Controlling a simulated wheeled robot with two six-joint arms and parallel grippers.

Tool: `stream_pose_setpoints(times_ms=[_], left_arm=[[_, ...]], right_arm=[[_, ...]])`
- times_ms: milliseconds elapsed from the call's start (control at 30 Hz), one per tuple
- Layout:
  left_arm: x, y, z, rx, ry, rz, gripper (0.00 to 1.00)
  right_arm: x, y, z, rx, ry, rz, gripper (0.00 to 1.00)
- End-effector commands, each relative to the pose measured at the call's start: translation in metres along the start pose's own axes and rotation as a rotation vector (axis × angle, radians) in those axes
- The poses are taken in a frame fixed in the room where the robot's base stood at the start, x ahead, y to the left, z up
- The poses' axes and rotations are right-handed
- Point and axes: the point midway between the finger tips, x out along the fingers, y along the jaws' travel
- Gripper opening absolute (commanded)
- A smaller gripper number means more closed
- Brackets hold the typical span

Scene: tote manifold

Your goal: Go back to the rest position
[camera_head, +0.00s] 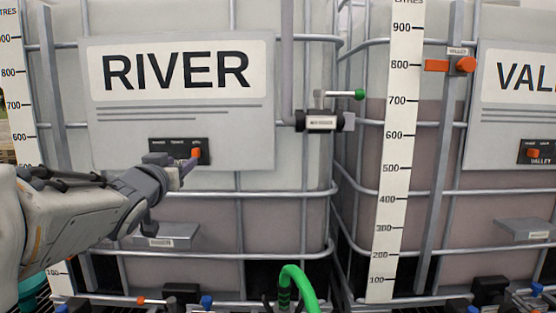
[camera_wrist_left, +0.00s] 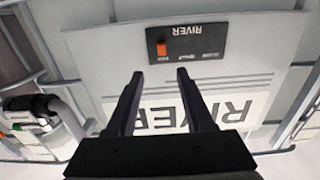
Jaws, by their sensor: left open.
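My left gripper (camera_head: 180,168) reaches in from the left, in front of the white RIVER sign (camera_head: 180,95) on a caged tote. In the left wrist view its two fingers (camera_wrist_left: 159,75) are apart with nothing between them. Just past the fingertips is a black switch panel (camera_wrist_left: 187,42) labelled RIVER, with an orange slider (camera_wrist_left: 161,48). In the head view the gripper overlaps the lower part of that panel (camera_head: 168,147), beside its orange slider (camera_head: 196,154). Whether the fingers touch it cannot be told. My right gripper is not in view.
A valve with a green-tipped handle (camera_head: 360,94) sits on the pipe between the totes. The VALLEY tote on the right has an orange marker (camera_head: 466,64) by its litre scale (camera_head: 393,160). A grey ledge (camera_head: 163,236) juts out below my gripper. A green hose (camera_head: 299,282) rises at bottom centre.

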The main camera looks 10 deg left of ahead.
Motion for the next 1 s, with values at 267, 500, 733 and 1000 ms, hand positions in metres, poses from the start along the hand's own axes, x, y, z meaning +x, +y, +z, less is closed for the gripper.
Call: stream_pose_setpoints(times_ms=[267,500,733,1000], left_arm=[[-0.003,0.052,0.056,-0.007,-0.184,0.057,0.53],[-0.073,0.159,0.182,0.089,-0.646,0.24,0.53],[-0.205,0.218,0.275,0.312,-1.085,0.487,0.53],[-0.324,0.218,0.316,0.552,-1.405,0.699,0.53]], right_arm=[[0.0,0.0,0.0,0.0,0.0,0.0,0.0],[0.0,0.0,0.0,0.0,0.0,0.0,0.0],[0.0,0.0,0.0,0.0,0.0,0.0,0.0],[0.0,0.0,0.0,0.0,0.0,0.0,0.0]])
